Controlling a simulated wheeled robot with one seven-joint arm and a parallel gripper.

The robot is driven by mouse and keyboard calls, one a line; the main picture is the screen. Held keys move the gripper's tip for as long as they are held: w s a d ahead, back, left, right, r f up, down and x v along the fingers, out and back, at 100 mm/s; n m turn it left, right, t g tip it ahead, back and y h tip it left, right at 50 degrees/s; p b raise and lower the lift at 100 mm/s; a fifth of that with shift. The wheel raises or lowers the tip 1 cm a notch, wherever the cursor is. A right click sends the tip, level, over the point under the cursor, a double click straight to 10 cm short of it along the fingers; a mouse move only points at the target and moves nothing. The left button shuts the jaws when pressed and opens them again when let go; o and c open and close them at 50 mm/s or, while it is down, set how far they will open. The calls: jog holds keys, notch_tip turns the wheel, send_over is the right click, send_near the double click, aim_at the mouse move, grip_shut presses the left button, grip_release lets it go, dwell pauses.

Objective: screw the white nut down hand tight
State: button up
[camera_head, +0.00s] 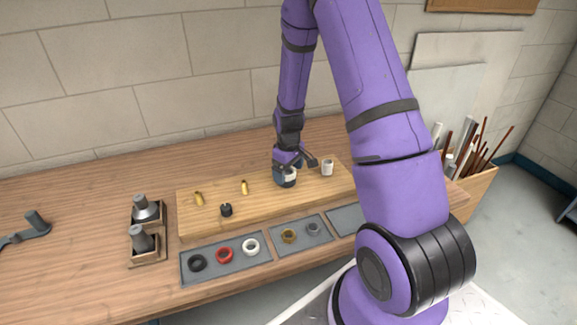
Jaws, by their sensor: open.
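My gripper (296,163) is over the wooden board, with its fingers apart. Just below it stands a short dark cylinder (284,183) with a pale band or ring near its top, partly hidden by the gripper. I cannot tell whether that pale part is a nut, or whether the fingers touch it. A white ring-shaped nut (251,247) lies in the left grey tray, beside a red ring and a black ring. A white-grey cylinder (327,167) stands on the board to the right of my gripper.
The wooden board (225,225) also bears two brass stubs (198,199) and a small black fitting (226,210). Grey trays (190,275) with rings line its front. Grey tools in wooden holders (143,242) stand left. A bin of pipes (470,160) is at right.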

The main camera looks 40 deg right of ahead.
jog(key=c, duration=1)
jog(key=m, duration=0.4)
jog(key=shift+a, duration=0.15)
jog(key=m, duration=0.5)
jog(key=shift+a+f, duration=0.1)
jog(key=shift+f, duration=0.05)
jog(key=m, duration=0.4)
jog(key=shift+w+a, duration=0.1)
jog(key=m, duration=0.5)
jog(key=shift+w+f, duration=0.1)
jog(key=shift+f, duration=0.05)
jog(key=o, duration=1.2)
